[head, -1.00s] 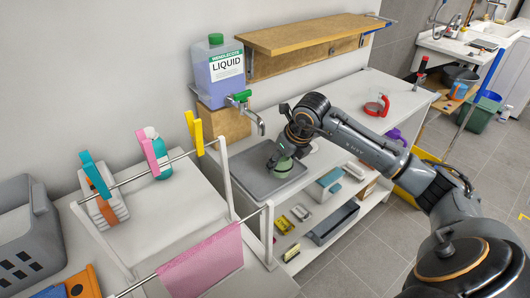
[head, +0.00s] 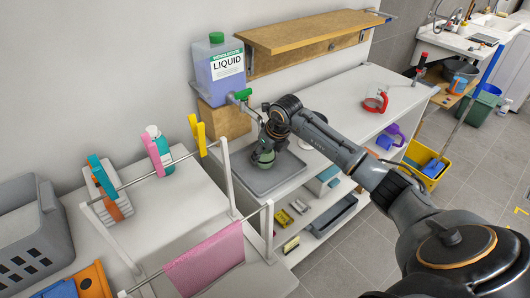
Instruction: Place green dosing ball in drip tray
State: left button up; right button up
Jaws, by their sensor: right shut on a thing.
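The green dosing ball (head: 262,160) is held in my right gripper (head: 263,154), which is shut on it. Gripper and ball are over the grey drip tray (head: 283,180), near its back left part in the head view. The fingers partly cover the ball. I cannot tell whether the ball touches the tray floor. The tray lies flat on the white bench under the tap of the liquid container (head: 218,78). My left gripper is not in view.
A white drying rack (head: 228,178) with a pink cloth (head: 205,262) and coloured pegs stands left of the tray. A red-handled cup (head: 376,102) is further right on the bench.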

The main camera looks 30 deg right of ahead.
jog(key=shift+f, duration=0.1)
jog(key=o, duration=1)
jog(key=b+v, duration=0.1)
jog(key=v, duration=1.1)
jog(key=shift+b, duration=0.3)
